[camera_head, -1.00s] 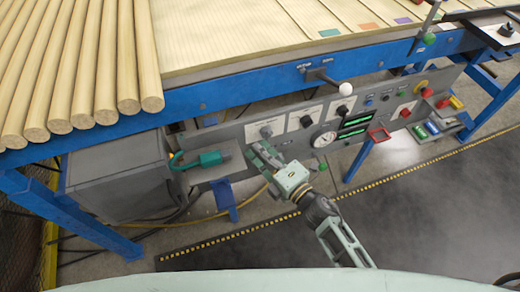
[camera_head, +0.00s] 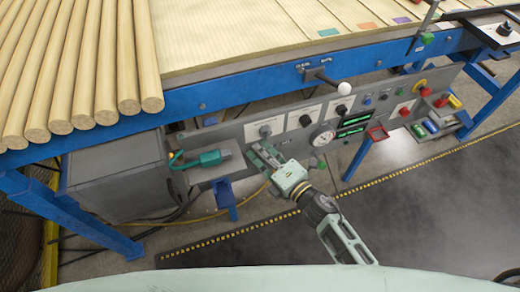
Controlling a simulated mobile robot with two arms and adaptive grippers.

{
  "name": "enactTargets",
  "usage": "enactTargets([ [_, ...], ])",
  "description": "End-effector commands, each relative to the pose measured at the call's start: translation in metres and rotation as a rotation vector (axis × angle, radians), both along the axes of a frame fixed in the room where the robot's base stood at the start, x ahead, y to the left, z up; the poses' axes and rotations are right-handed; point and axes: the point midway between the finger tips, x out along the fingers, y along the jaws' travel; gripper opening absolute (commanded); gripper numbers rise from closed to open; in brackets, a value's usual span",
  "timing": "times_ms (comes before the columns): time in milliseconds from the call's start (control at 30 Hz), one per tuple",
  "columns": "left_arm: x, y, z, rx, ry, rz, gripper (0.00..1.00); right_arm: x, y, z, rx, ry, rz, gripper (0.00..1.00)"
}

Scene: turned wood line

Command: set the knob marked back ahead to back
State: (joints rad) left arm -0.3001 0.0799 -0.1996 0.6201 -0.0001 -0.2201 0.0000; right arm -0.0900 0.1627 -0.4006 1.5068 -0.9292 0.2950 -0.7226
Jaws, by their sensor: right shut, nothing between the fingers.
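The control panel (camera_head: 236,134) hangs under the blue rail of the bench. It carries a grey knob (camera_head: 265,131) on a pale plate and two black knobs, one in the middle (camera_head: 305,120) and one farther right (camera_head: 341,109). The lettering is too small to read, so I cannot tell which is marked back ahead, nor how any is set. My right gripper (camera_head: 260,151) is shut and empty, its fingertips just below the grey knob. I cannot tell whether they touch the panel. My left gripper is not in view.
A lever with a white ball (camera_head: 345,88) juts from the blue rail (camera_head: 230,90) above the panel. A green plug-like tool (camera_head: 207,159) sits on a shelf left of the gripper. Wooden rods (camera_head: 105,60) lie above.

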Motion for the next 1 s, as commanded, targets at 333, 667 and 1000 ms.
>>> enactTargets([
  [333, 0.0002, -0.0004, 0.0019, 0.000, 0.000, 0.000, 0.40, 0.0007, -0.0012, -0.0012, -0.045, -0.015, -0.001, 0.00],
  [667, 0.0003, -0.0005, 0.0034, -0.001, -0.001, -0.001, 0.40, 0.0007, -0.0020, -0.0030, -0.090, -0.030, 0.000, 0.00],
  [1000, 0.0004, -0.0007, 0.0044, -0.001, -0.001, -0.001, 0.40, 0.0008, -0.0027, -0.0045, -0.126, -0.041, 0.000, 0.00],
])
